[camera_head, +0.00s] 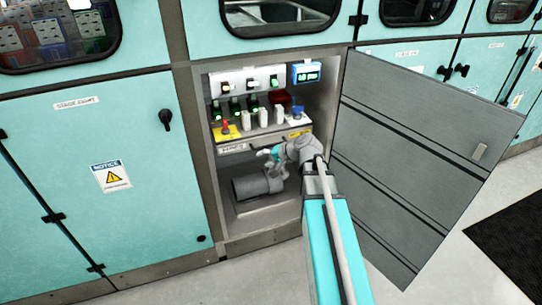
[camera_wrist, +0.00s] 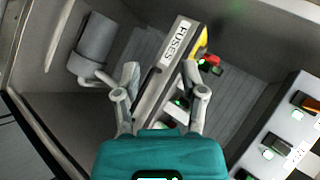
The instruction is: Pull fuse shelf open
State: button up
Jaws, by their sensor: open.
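The fuse shelf (camera_head: 232,149) is a narrow ledge with a "FUSES" label on its front, inside the open cabinet compartment. In the wrist view its labelled front (camera_wrist: 174,42) runs slantwise, with a dark handle slot or bar near the label's lower end. My gripper (camera_head: 268,155) is at the shelf front, right of the label. In the wrist view my gripper (camera_wrist: 161,78) is open, with one finger on each side of the shelf front. I cannot tell whether the fingers touch it. Part of the shelf front is hidden behind my arm in the head view.
A grey cylinder (camera_head: 257,187) lies on the compartment floor below the shelf; it also shows in the wrist view (camera_wrist: 95,40). Switches and fuse modules (camera_head: 250,105) stand above. The grey cabinet door (camera_head: 430,130) hangs open to the right of my arm.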

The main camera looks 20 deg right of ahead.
aim_at(271, 146)
jog(key=w+d+f+m+t+b, duration=0.2)
jog(key=d+f+m+t+b, duration=0.1)
jog(key=d+b, duration=0.3)
jog(key=w+d+f+m+t+b, duration=0.3)
jog(key=d+b, duration=0.3)
jog(key=d, duration=0.2)
jog(key=shift+f+m+h+b, duration=0.3)
jog(key=shift+h, duration=0.1)
jog(key=shift+w+a, duration=0.1)
jog(key=b+x, duration=0.2)
jog(key=x, duration=1.1)
jog(key=shift+w+a+r+b, duration=0.1)
jog(key=shift+w+b, duration=0.2)
jog(key=shift+w, duration=0.1)
grip_shut()
